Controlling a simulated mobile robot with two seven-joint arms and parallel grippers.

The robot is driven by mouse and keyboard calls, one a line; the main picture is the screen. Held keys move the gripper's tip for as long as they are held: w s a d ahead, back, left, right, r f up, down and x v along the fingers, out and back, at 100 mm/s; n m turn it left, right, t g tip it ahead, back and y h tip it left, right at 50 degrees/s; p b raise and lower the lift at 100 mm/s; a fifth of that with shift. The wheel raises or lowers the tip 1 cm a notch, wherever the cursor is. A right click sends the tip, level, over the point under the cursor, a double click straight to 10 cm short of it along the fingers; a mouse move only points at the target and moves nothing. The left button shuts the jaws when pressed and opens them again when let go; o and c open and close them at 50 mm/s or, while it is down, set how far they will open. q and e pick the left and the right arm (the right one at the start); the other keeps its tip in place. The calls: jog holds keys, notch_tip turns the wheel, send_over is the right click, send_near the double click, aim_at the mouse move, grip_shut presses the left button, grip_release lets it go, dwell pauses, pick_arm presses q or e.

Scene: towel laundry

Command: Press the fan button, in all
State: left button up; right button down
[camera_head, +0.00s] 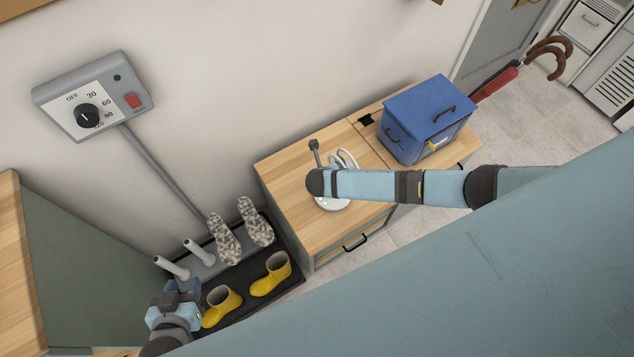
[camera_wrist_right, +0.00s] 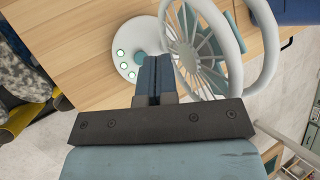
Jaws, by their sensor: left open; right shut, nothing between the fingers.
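The white fan (camera_head: 347,157) stands on the wooden cabinet top and is partly hidden behind my right arm in the head view. In the right wrist view its round cage (camera_wrist_right: 258,45) is at upper right, and its white base (camera_wrist_right: 124,38) with green-ringed buttons (camera_wrist_right: 125,65) is at upper middle. My right gripper (camera_wrist_right: 158,60) is shut and empty; its fingertips overlap the base's right part, just right of the buttons. I cannot tell whether they touch it. My left gripper (camera_head: 180,290) is open at lower left of the head view, near the boot rack, away from the fan.
A blue lidded box (camera_head: 425,115) stands on the cabinet (camera_head: 285,185), right of the fan. A wall timer box (camera_head: 125,75) has a dial and red switch. Umbrellas (camera_head: 495,83) lean behind the blue box.

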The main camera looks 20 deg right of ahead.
jog(key=shift+w+d, duration=0.3)
notch_tip(320, 180, down, 7)
jog(key=b, duration=0.8)
jog(key=shift+f, duration=0.25)
jog(key=shift+f+b, duration=0.45)
jog(key=shift+f, duration=0.2)
pick_arm(q)
jog(key=f, duration=0.3)
jog(key=w+d+f, duration=0.1)
jog(key=f, duration=0.1)
jog(key=shift+f, duration=0.15)
jog(key=shift+s+a+f, duration=0.15)
jog(key=shift+s+a, duration=0.05)
jog(key=shift+a, duration=0.1)
